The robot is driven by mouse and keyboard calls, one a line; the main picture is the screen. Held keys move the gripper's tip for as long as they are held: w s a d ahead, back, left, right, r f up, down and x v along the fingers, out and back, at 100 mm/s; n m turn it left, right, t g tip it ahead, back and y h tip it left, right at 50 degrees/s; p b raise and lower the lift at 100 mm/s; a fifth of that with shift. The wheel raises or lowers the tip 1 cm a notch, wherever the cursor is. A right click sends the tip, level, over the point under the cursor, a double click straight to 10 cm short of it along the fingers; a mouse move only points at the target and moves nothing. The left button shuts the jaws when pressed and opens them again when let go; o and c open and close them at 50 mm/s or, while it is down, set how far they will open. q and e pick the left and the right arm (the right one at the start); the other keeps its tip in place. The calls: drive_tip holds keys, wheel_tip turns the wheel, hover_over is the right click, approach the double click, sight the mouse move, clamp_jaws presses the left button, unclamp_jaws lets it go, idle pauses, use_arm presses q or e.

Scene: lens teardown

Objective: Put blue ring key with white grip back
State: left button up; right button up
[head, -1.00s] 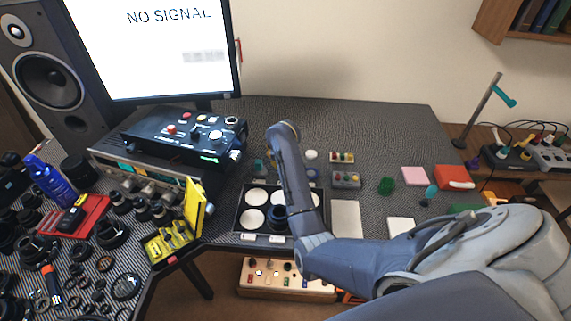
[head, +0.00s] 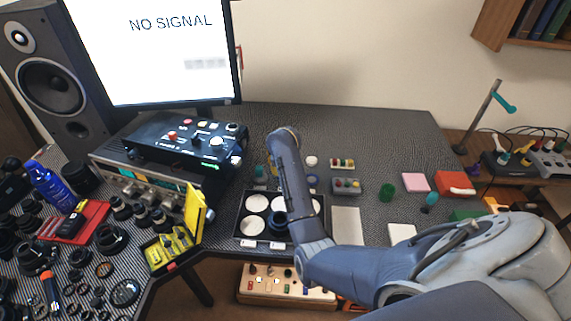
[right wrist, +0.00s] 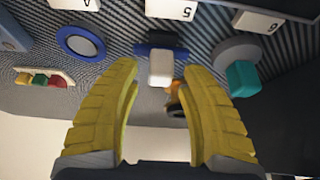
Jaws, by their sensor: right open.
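The blue ring key (right wrist: 146,49) with its white grip (right wrist: 161,68) shows at the upper middle of the right wrist view, on the dark ribbed surface below the label marked 5 (right wrist: 171,9). My right gripper (right wrist: 160,72) has its yellow fingers spread, and the white grip appears between the fingertips. I cannot tell how far above it the fingers are, and they do not visibly touch it. In the head view my right arm reaches over the desk and hides this key. My left gripper is not in view.
A block with coloured knobs (right wrist: 42,80) lies further left. The tray (head: 237,226) with white discs is beneath my arm.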

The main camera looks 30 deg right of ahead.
drive_tip(key=v, duration=1.2)
